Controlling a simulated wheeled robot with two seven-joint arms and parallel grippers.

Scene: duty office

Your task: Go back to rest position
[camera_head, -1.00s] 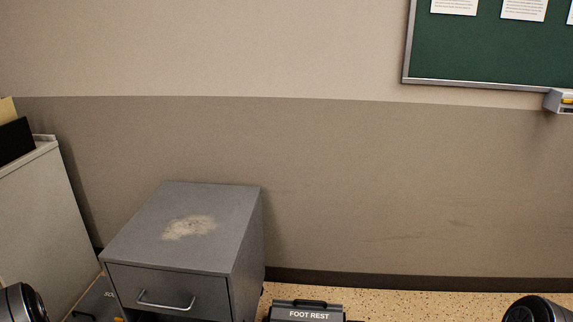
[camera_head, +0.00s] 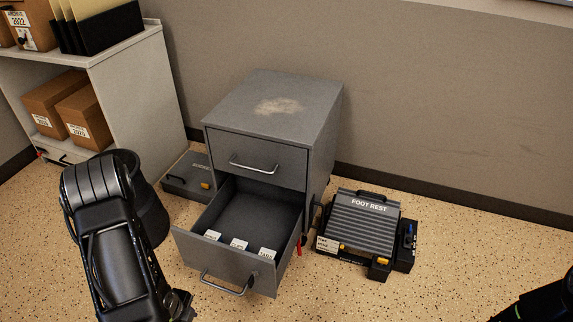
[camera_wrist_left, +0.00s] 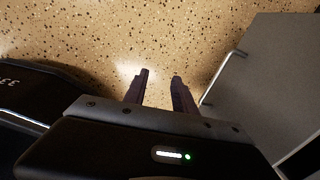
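My left arm (camera_head: 110,235) reaches in from the left in the head view, in front of the shelf and left of the grey cabinet (camera_head: 275,105). In the left wrist view my left gripper (camera_wrist_left: 158,78) has its two fingers apart, with only speckled floor showing between them. The cabinet's lower drawer (camera_head: 222,256) is pulled out, and its upper drawer is shut. In the left wrist view a grey panel with a bar handle (camera_wrist_left: 222,75) lies to the right of the fingers, apart from them. Part of my right arm (camera_head: 540,303) shows at the lower right; its gripper is out of frame.
A foot rest (camera_head: 362,222) stands on the floor right of the cabinet. A dark case (camera_head: 188,175) lies left of it. A shelf (camera_head: 135,88) with brown boxes (camera_head: 84,118) is at the left.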

